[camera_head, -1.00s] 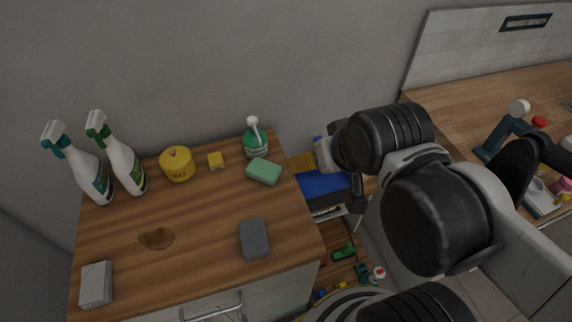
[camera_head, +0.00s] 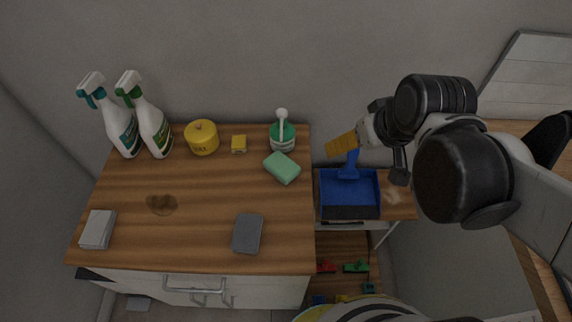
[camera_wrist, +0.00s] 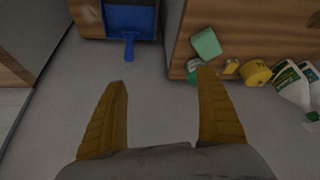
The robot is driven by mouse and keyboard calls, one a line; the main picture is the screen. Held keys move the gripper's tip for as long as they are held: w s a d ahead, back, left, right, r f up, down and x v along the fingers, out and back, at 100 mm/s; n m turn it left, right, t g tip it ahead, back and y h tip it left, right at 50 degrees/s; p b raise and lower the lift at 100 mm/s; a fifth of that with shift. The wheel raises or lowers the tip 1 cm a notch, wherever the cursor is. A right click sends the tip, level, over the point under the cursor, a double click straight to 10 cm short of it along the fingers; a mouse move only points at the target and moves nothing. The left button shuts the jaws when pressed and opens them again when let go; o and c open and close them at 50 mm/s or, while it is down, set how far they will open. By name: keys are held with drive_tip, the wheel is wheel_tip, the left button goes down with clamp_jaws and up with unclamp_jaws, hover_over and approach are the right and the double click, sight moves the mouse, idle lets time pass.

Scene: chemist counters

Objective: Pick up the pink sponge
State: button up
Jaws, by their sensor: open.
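I see no pink sponge in the current views. A green sponge (camera_head: 282,168) lies at the right back of the wooden counter, and it also shows in the wrist view (camera_wrist: 206,43). A dark grey sponge (camera_head: 247,233) lies near the counter's front edge. A light grey block (camera_head: 98,229) lies at the front left. My gripper (camera_head: 341,143) has yellow fingers and hangs right of the counter, near the blue dustpan. In the wrist view my gripper (camera_wrist: 163,80) is open, with nothing between its fingers.
Two spray bottles (camera_head: 151,121), a yellow round container (camera_head: 202,138), a small yellow block (camera_head: 239,144) and a green bottle (camera_head: 283,134) stand along the counter's back. A blue dustpan (camera_head: 349,190) lies on a lower surface to the right. The counter's middle is clear except for a brown stain (camera_head: 162,204).

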sight(283, 165)
drive_tip(key=w+a+f+n+g, duration=0.1)
drive_tip(key=w+a+f+n, duration=0.1)
drive_tip(key=a+f, duration=0.2)
drive_tip(key=w+a+f+n+y+b, duration=0.1)
drive_tip(key=w+a+f+n, duration=0.1)
drive_tip(key=a+f, duration=0.3)
drive_tip(key=w+a+f+n+g+b, duration=0.1)
drive_tip(key=a+f, duration=0.4)
drive_tip(key=shift+w+a+n+g+y, duration=0.2)
drive_tip(key=shift+w+n+g+y, duration=0.1)
drive_tip(key=shift+w+n, duration=0.1)
drive_tip(key=shift+a+b+x, duration=0.1)
drive_tip(key=shift+b+x, duration=0.85)
drive_tip(key=shift+x, duration=0.55)
drive_tip(key=shift+a+b+x, duration=0.15)
drive_tip(key=shift+b+x, duration=0.75)
drive_tip(key=shift+x, duration=0.6)
drive_tip(key=shift+s+r, duration=0.1)
drive_tip(key=shift+s, duration=0.1)
drive_tip(key=shift+f, duration=0.25)
drive_tip(key=c, duration=1)
drive_tip(key=shift+r, duration=0.15)
